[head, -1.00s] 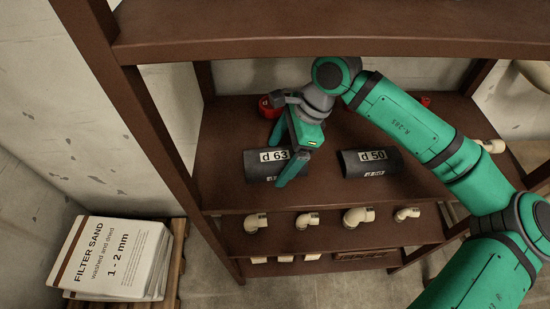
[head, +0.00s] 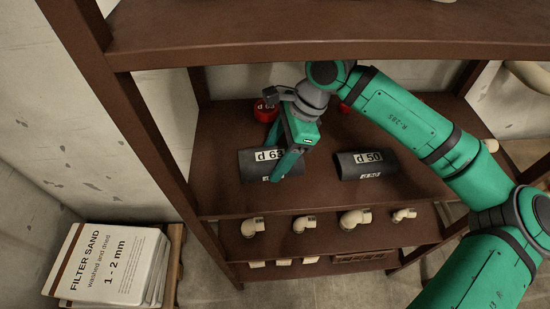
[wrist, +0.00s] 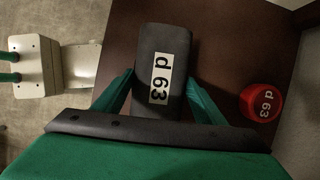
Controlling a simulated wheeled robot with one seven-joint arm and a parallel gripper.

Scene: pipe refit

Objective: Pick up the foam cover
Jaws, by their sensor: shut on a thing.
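A dark grey foam cover marked d 63 (head: 252,167) is on the upper brown shelf, at the left. My gripper (head: 281,156) reaches down over it from behind, hiding part of its label and right side. In the wrist view, the d 63 cover (wrist: 158,52) is between the two green fingers of my gripper (wrist: 160,84), one on each long side, and the jaws are shut on it. I cannot tell whether it is clear of the shelf. A second dark cover marked d 50 (head: 367,166) lies to the right, apart from my gripper.
A red cap (head: 265,111) stands behind the d 63 cover; in the wrist view a red d 63 cap (wrist: 261,102) is right of it. Another red cap (head: 346,106) is further right. Pale elbow fittings (head: 354,219) line the lower shelf. A shelf board (head: 300,38) is overhead.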

